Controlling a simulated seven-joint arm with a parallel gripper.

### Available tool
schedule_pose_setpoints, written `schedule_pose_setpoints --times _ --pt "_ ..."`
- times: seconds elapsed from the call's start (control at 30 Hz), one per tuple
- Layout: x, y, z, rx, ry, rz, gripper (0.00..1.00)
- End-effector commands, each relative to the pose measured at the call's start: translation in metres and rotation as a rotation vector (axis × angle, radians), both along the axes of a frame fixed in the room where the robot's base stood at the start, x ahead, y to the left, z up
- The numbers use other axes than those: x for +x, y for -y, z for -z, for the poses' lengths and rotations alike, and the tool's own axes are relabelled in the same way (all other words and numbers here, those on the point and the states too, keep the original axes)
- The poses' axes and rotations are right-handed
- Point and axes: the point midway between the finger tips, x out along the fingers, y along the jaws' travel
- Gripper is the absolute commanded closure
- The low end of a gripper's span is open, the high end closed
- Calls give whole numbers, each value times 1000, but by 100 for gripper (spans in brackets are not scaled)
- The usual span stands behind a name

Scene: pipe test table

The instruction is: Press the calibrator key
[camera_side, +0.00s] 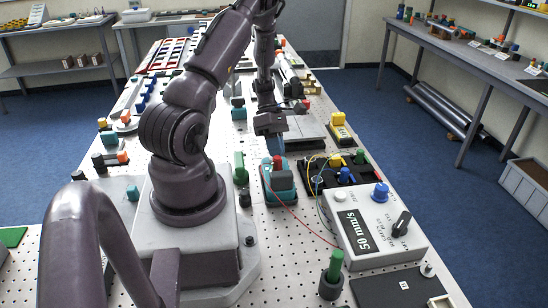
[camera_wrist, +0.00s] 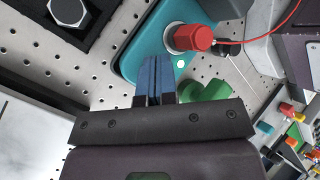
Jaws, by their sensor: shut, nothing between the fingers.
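My gripper (camera_side: 277,149) points down over the teal device (camera_side: 269,196) in the side view. Its blue fingers (camera_wrist: 155,68) are together and empty in the wrist view. They lie in front of the teal plate (camera_wrist: 128,54), beside a red hexagonal fitting (camera_wrist: 190,38) with a red wire. A small pale, lit-looking dot (camera_wrist: 180,64) sits on the plate just right of the fingertips. The fingers hide part of the plate, and I cannot tell whether they touch it. No readable label marks the calibrator or its key.
A white box (camera_side: 345,228) marked "50 mm/s", with blue and black knobs, stands to the right. A green piece (camera_wrist: 207,90) lies close right of my fingers. Several fittings crowd the perforated table.

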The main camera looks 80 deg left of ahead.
Motion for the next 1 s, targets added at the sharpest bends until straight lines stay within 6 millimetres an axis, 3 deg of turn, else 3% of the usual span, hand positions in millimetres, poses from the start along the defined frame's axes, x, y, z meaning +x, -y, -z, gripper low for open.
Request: schedule_pose_setpoints --times 0.57,1.0 --pt "0 0 4 0 0 0 100" --pt "0 1 -13 -1 0 0 100"
